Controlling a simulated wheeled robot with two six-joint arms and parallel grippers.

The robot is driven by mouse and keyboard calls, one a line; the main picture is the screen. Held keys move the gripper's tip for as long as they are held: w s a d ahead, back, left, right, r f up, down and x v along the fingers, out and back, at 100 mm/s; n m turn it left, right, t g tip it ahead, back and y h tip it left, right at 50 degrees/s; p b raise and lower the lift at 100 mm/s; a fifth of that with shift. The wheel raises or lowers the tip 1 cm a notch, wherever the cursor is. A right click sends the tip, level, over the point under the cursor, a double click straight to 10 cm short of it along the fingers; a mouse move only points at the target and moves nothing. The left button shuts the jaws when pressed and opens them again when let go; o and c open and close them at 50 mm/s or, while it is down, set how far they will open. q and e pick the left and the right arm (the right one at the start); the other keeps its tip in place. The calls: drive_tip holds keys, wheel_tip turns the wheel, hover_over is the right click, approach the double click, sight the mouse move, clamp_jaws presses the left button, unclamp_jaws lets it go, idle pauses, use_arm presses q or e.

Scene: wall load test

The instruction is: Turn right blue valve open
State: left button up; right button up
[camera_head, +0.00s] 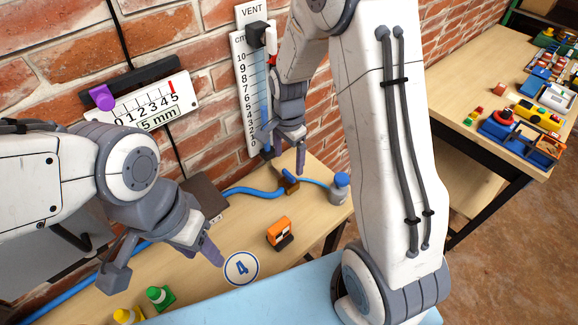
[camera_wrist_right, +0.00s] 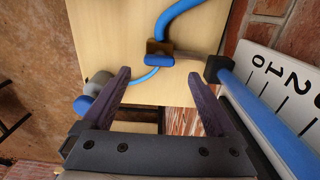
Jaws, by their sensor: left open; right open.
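The right blue valve (camera_head: 287,181) is a small brown block with a blue part, joined to blue hoses, on the wooden table near the wall. In the right wrist view the valve (camera_wrist_right: 160,60) lies ahead, between the fingertip lines. My right gripper (camera_head: 284,158) is open, pointing down just above the valve and apart from it; its fingers (camera_wrist_right: 159,77) are empty in the wrist view. My left gripper (camera_head: 160,268) is open and empty over the left part of the table. The valve's handle angle is too small to tell.
A vertical scale (camera_head: 252,95) with a blue column stands on the brick wall close by my right gripper. A grey canister with blue cap (camera_head: 340,187) stands right of the valve. An orange-black block (camera_head: 280,233), a "4" disc (camera_head: 241,268) and green (camera_head: 160,297) and yellow pieces lie nearer.

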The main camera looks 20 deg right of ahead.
sight(289, 173)
drive_tip(key=shift+f+p, duration=0.35)
drive_tip(key=shift+f, duration=2.35)
drive_tip(key=c, duration=1.4)
